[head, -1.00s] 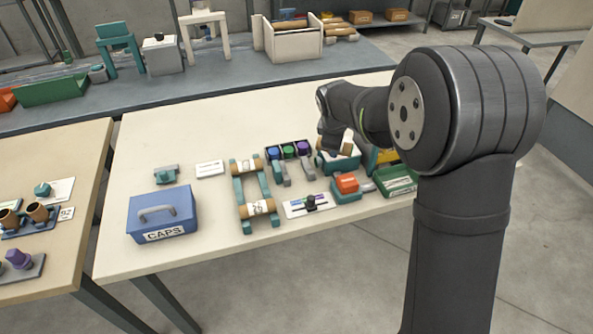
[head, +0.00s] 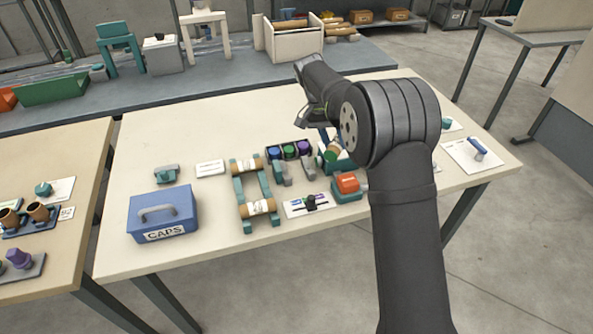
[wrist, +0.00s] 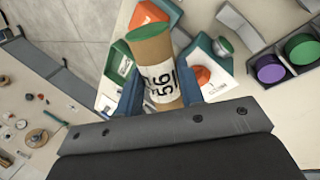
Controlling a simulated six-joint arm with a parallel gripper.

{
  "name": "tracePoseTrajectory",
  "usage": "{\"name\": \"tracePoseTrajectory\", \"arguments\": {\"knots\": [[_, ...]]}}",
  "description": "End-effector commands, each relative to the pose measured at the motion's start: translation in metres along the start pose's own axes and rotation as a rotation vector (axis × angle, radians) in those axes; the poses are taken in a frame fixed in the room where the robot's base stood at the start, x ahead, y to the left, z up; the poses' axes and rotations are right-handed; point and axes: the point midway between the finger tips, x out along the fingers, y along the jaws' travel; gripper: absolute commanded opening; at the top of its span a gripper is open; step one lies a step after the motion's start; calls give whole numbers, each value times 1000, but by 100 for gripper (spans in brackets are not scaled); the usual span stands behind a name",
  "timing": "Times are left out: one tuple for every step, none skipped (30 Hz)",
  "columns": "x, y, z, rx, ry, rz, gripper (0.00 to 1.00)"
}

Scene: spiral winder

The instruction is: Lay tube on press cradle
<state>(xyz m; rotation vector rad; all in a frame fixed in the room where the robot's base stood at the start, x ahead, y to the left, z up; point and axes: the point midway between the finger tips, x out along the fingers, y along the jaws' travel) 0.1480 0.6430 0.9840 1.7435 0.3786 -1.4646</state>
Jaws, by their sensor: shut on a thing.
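My gripper (wrist: 160,92) is shut on a brown cardboard tube (wrist: 152,58) with a white label and a green end. The blue fingers lie on either side of it in the wrist view. In the head view the tube (head: 335,148) is tilted, green end low, near a teal fixture partly hidden by my arm. Grey angled supports (head: 280,173) stand empty in front of the cap tray; a grey angled piece (wrist: 245,28) also shows at the top of the wrist view. I cannot tell for certain which of these is the press cradle.
A dark tray (head: 289,150) holds blue, green and purple caps. A teal rack (head: 265,184) bears two tubes. An orange block (head: 347,183) sits on a teal base. A blue CAPS box (head: 162,212) stands at left. The table's back left is clear.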

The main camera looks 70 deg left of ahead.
Motion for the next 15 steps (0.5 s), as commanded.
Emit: {"name": "tracePoseTrajectory", "arguments": {"knots": [[0, 0, -1, 87, -37, -1, 14], [-1, 1, -1, 141, -59, -1, 14], [-2, 1, -1, 213, -89, -2, 14], [-3, 2, -1, 266, -112, -1, 14], [-3, 2, -1, 317, -134, -1, 14], [-4, 3, 0, 382, -160, -1, 14], [-5, 4, 0, 429, -179, -1, 14], [-6, 4, 0, 471, -197, -2, 14], [-7, 5, 1, 525, -220, -1, 14], [-8, 5, 1, 562, -235, -2, 14], [-8, 5, 1, 595, -249, -2, 14], [-9, 6, 2, 635, -265, -1, 14], [-9, 6, 2, 661, -277, -1, 14], [-9, 6, 2, 683, -285, -1, 14], [-10, 6, 2, 709, -295, -1, 14]]}}
